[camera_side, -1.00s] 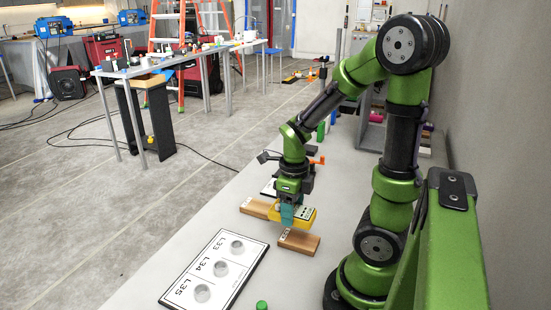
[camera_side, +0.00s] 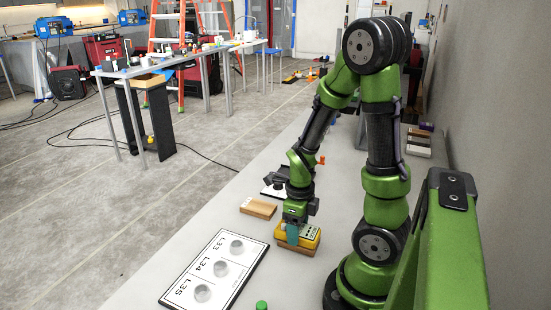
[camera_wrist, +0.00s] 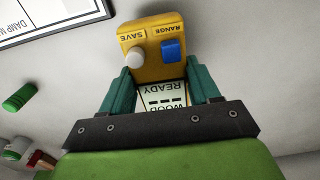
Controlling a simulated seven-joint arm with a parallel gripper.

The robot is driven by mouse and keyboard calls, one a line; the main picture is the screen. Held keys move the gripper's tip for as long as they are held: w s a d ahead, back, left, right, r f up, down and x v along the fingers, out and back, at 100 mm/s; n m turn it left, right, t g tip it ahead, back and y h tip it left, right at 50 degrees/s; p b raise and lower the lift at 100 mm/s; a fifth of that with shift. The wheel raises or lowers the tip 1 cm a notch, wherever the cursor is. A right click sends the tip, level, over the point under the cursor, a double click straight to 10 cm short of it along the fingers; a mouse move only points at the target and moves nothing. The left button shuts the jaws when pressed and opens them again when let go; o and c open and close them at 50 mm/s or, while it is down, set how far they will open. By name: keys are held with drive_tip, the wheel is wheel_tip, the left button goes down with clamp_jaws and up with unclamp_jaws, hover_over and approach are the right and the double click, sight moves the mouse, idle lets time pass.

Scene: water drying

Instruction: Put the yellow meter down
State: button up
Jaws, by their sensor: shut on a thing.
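The yellow meter (camera_side: 312,234) is held in my gripper (camera_side: 293,232), low over the right wooden block (camera_side: 296,249). I cannot tell whether meter and block touch. In the wrist view the meter (camera_wrist: 149,33) lies between the teal fingers of my gripper (camera_wrist: 161,82). Its face shows a white knob marked SAVE, a blue button marked RANGE and a display reading READY and WOOD. The meter hides most of the block in the side view, and the block does not show in the wrist view.
A white board (camera_side: 227,284) marked L33, L34 and L35, with round pale spots, lies left of my gripper. Another wooden block (camera_side: 258,208) lies behind it. A green cylinder (camera_side: 262,305) is at the front edge of the picture.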

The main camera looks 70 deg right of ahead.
drive_tip(key=o, duration=1.4)
drive_tip(key=shift+f, duration=0.15)
drive_tip(key=shift+c, duration=0.2)
wheel_tip(320, 180, up, 12)
drive_tip(key=w+a+r+n+t+y, duration=0.1)
drive_tip(key=a+r+n, duration=0.4)
drive_tip(key=n, duration=1.1)
drive_tip(key=w+a+r+n+t+y, duration=0.1)
drive_tip(key=w+a+r+n+t, duration=0.2)
drive_tip(key=a+n, duration=0.7)
drive_tip(key=shift+a+r+n+t, duration=0.15)
drive_tip(key=shift+r+n+t, duration=1.15)
drive_tip(key=shift+n, duration=1.7)
drive_tip(key=shift+f+t, duration=0.3)
drive_tip(key=shift+f, duration=0.05)
